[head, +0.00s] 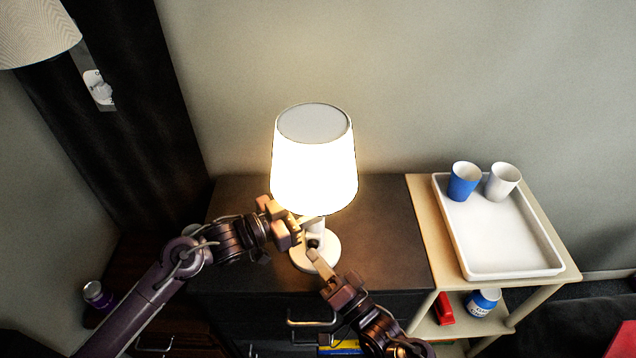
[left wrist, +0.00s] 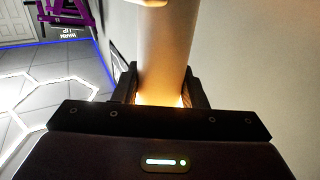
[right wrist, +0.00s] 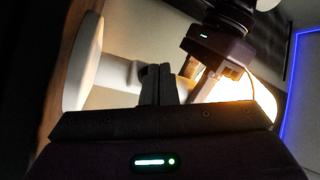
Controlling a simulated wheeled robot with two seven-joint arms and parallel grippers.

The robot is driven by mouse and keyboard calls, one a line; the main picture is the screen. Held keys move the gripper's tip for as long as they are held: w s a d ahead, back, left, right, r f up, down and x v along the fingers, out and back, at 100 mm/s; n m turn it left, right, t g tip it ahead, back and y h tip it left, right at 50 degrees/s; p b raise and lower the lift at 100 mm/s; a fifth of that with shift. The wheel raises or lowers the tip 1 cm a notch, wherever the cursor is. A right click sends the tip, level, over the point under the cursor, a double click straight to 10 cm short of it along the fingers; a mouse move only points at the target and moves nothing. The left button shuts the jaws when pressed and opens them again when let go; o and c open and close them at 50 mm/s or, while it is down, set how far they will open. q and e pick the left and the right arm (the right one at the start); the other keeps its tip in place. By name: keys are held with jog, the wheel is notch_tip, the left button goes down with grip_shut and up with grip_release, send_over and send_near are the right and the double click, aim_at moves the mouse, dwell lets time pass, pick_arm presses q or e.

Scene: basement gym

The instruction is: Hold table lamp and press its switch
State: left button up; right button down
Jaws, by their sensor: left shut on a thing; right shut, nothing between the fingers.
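The table lamp has a glowing white shade (head: 314,165) and a white stem and round base (head: 327,257) on the dark cabinet top. It stands upright and is lit. My left gripper (head: 299,224) is shut on the lamp's stem just below the shade; the stem (left wrist: 162,55) rises between its fingers in the left wrist view. My right gripper (head: 313,257) is shut and empty, its tips at the lower stem just above the base. In the right wrist view its fingertips (right wrist: 160,72) overlap the stem (right wrist: 118,72), hiding the switch; I cannot tell whether they touch.
Right of the cabinet (head: 385,235), a light wooden shelf unit (head: 418,192) holds a white tray (head: 510,240) with a blue cup (head: 463,183) and a white cup (head: 502,181). A purple can (head: 97,294) stands at lower left. Another lampshade (head: 38,32) hangs at upper left.

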jog(key=s, duration=0.6)
jog(key=shift+a, duration=0.3)
pick_arm(q)
jog(key=o, duration=1.1)
jog(key=shift+a, duration=0.1)
